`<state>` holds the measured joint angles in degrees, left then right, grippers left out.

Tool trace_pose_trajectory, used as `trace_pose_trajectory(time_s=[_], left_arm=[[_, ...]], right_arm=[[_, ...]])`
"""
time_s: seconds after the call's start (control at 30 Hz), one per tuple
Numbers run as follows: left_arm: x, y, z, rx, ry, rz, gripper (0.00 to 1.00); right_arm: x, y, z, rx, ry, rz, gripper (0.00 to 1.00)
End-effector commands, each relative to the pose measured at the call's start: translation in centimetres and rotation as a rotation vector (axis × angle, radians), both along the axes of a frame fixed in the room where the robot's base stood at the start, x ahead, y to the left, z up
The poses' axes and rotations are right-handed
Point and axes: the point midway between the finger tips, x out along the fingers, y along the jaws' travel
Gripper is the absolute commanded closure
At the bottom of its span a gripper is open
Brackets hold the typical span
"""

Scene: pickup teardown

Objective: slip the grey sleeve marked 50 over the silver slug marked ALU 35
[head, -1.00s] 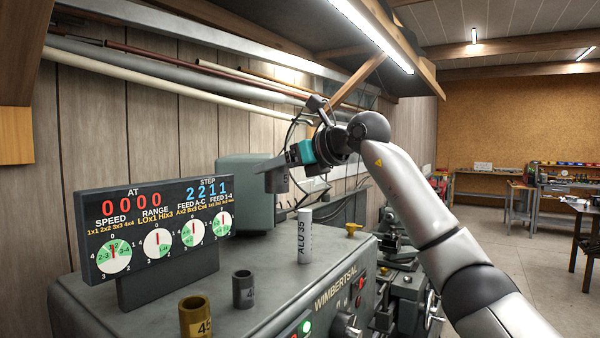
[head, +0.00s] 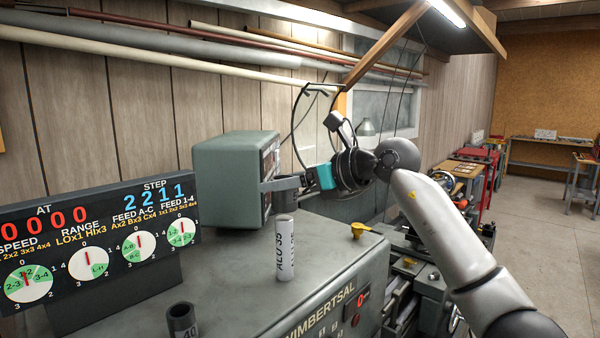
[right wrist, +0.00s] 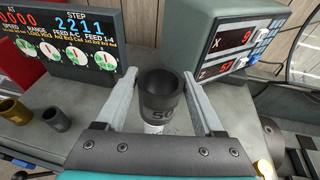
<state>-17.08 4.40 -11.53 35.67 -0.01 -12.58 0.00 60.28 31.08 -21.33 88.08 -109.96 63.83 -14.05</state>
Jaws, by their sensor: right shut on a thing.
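The silver slug marked ALU 35 (head: 286,252) stands upright on the grey machine top in the head view. My right gripper (head: 285,184) is shut on the dark grey sleeve (head: 286,201), just above the slug's top. The sleeve is marked 50 in the right wrist view (right wrist: 161,100), where it sits upright between the two fingers with its open bore facing up. A bit of the slug (right wrist: 153,129) shows below the sleeve's lower edge there. The sleeve looks above the slug, not around it; I cannot tell the exact gap. My left gripper is out of view.
A grey sleeve marked 40 (head: 182,323) stands at the front left on the machine top. A brass sleeve (right wrist: 14,110) shows in the wrist view.

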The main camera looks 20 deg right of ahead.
Motion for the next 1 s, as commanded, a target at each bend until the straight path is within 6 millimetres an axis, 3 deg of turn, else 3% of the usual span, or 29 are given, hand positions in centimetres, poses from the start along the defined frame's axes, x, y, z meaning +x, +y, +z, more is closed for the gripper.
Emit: trace_pose_trajectory(time_s=[0.33, 1.0], left_arm=[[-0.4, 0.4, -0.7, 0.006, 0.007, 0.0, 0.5], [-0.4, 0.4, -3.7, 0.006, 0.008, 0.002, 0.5]], right_arm=[[0.0, 0.1, -0.7, 0.003, -0.004, 0.003, 1.0], [-0.1, 0.1, -4.6, 0.002, -0.005, 0.002, 1.0]])
